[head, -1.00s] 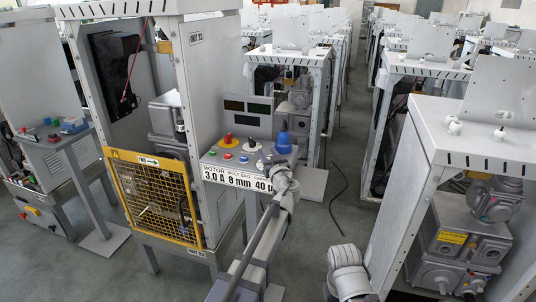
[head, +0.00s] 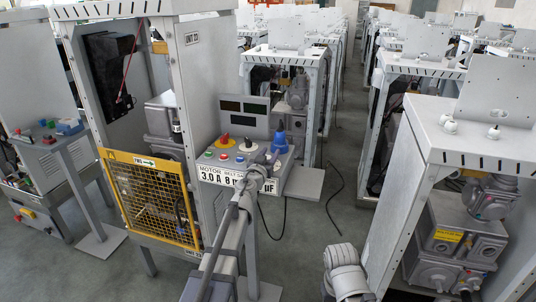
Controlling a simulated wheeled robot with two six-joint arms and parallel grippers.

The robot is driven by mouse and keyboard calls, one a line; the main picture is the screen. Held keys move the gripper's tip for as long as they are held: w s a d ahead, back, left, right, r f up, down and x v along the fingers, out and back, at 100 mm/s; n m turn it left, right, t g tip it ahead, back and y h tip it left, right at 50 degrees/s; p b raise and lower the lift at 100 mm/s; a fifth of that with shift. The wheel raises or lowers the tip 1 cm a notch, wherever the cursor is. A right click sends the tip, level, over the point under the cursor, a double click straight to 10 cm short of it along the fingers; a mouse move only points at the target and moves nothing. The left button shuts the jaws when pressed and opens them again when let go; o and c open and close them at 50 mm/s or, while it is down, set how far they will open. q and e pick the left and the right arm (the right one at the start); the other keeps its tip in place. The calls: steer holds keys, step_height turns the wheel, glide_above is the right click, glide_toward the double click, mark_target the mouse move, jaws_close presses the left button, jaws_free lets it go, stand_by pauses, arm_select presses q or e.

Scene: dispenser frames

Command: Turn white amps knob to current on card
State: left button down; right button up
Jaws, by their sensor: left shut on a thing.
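The control panel (head: 216,166) stands on a post in the middle of the head view. My left gripper (head: 264,166) is shut at the panel's front right, over the spot of the small white knob. The knob is hidden behind the gripper, so its pointer cannot be read. My right gripper is not clearly seen; only a grey part of my right arm shows at the bottom.
A red-and-yellow knob (head: 224,139), a black knob (head: 248,144) and a blue knob (head: 280,142) stand close behind my left gripper. Small coloured buttons (head: 223,156) lie left of it. A yellow mesh guard (head: 152,198) is to the left. Open floor lies right of the panel.

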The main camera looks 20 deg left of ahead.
arm_select(q)
steer(key=shift+d+m+h, duration=0.25)
steer(key=shift+m+h, duration=0.65)
steer(key=shift+h, duration=0.5)
steer(key=shift+c, duration=2.1)
jaws_free()
steer(key=shift+s, duration=0.2)
steer(key=v, duration=0.7)
steer(key=shift+s+a+r, duration=0.1)
steer(key=shift+s+a, duration=0.05)
steer(key=shift+s, duration=0.15)
